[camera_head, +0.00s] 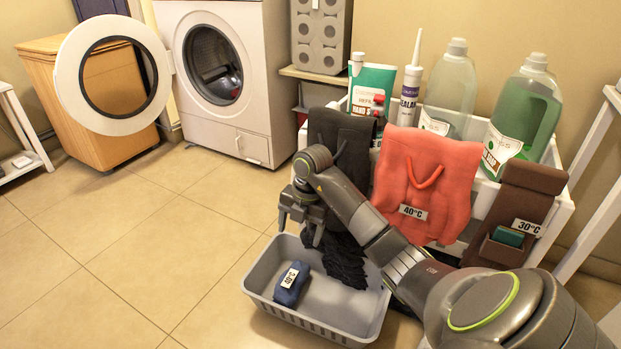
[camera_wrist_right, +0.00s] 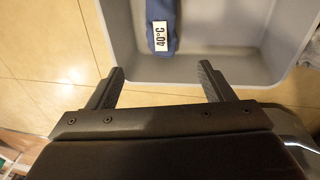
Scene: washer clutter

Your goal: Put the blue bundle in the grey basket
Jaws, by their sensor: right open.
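The blue bundle (camera_head: 291,285) with a white "40°C" label lies inside the grey basket (camera_head: 316,326), on its floor at the left. The basket stands on the tiled floor. In the right wrist view the bundle (camera_wrist_right: 161,27) lies in the basket (camera_wrist_right: 225,70), ahead of the fingers. My right gripper (camera_head: 299,231) is open and empty, above the basket's back left rim. In the right wrist view its fingers (camera_wrist_right: 160,86) are spread apart with nothing between them. My left gripper does not show.
A red bag (camera_head: 428,175) labelled "40°C", a dark bag (camera_head: 341,135) and a brown bag (camera_head: 515,210) labelled "30°C" hang behind the basket. Bottles (camera_head: 523,110) stand above them. The washer (camera_head: 225,70) has its door (camera_head: 112,75) open. Floor at left is clear.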

